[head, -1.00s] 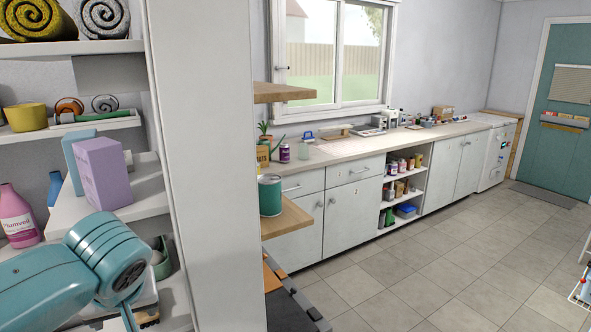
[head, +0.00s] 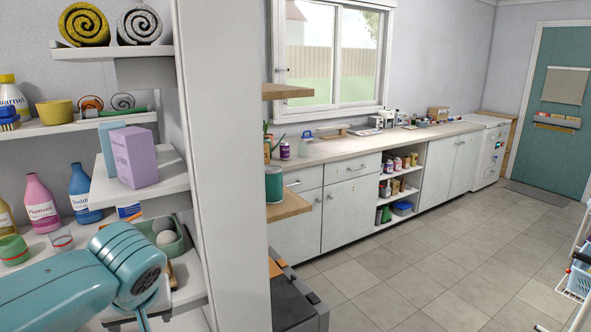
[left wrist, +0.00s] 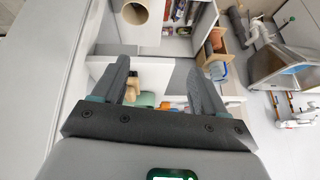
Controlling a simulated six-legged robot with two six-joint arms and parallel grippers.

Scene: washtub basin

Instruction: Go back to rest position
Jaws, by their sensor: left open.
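My left arm (head: 75,285) comes in from the lower left of the head view, in front of the shelf unit. Its gripper end is cut off or hidden there. In the left wrist view my left gripper (left wrist: 158,68) is open, its two dark fingers apart with nothing held between them. Small shelf items show beyond the fingers, apart from them as far as I can tell. My right gripper is in neither view now.
The shelf unit's white side panel (head: 222,160) stands close to my arm. Its shelves hold a purple box (head: 134,157), a pink bottle (head: 41,204) and rolled towels (head: 139,25). A green can (head: 274,184) stands on a wooden ledge. Tiled floor (head: 440,240) is free at right.

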